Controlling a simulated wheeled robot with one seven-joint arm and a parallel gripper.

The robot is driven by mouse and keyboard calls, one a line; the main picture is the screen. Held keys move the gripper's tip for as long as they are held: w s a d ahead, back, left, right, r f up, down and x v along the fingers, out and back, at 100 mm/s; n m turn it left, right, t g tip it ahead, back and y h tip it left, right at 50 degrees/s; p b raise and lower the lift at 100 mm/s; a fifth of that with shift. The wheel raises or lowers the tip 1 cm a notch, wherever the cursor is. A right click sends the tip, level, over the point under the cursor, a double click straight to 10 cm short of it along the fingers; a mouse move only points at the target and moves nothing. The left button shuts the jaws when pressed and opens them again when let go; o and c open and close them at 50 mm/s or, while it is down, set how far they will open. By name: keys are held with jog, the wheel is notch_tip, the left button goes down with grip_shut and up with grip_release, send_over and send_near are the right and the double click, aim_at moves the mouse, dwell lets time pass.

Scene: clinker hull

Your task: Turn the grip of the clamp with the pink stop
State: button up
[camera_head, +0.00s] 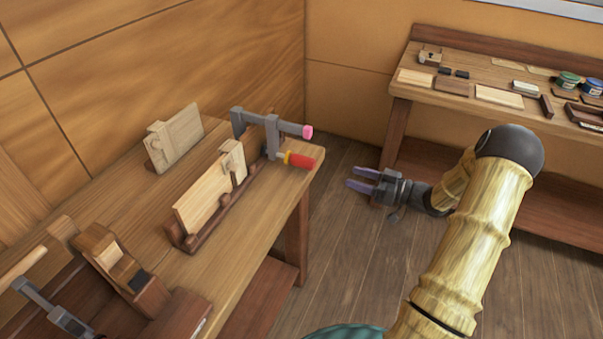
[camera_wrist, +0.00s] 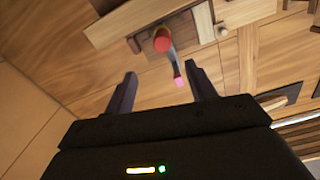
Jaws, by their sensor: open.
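The clamp (camera_head: 271,130) with the pink stop (camera_head: 307,132) stands at the far right end of the left workbench, a grey bar with its red grip (camera_head: 300,161) pointing right toward the bench edge. My gripper (camera_head: 361,179) is open and empty, in the air to the right of the grip and apart from it. In the wrist view the red grip (camera_wrist: 162,40) shows nearly end-on beyond my fingers (camera_wrist: 158,83), and the pink stop (camera_wrist: 179,82) appears between them, farther off.
A wooden piece in a dark stand (camera_head: 203,205) sits in front of the clamp, with another upright wooden piece (camera_head: 174,138) behind. Tools crowd the near left. A second bench (camera_head: 440,92) with jars and blocks stands at right. Floor (camera_head: 345,255) between benches is clear.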

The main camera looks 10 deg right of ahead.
jog(key=shift+s, duration=0.15)
jog(key=shift+a, duration=0.15)
jog(key=p, duration=0.2)
send_near(301, 162)
jog(key=x, duration=0.7)
jog(key=w+d+f+x, duration=0.1)
jog(key=x, duration=0.2)
jog(key=shift+w+a+f, duration=0.1)
jog(key=shift+w+a, duration=0.2)
jog(key=shift+a, duration=0.05)
jog(key=c, duration=1)
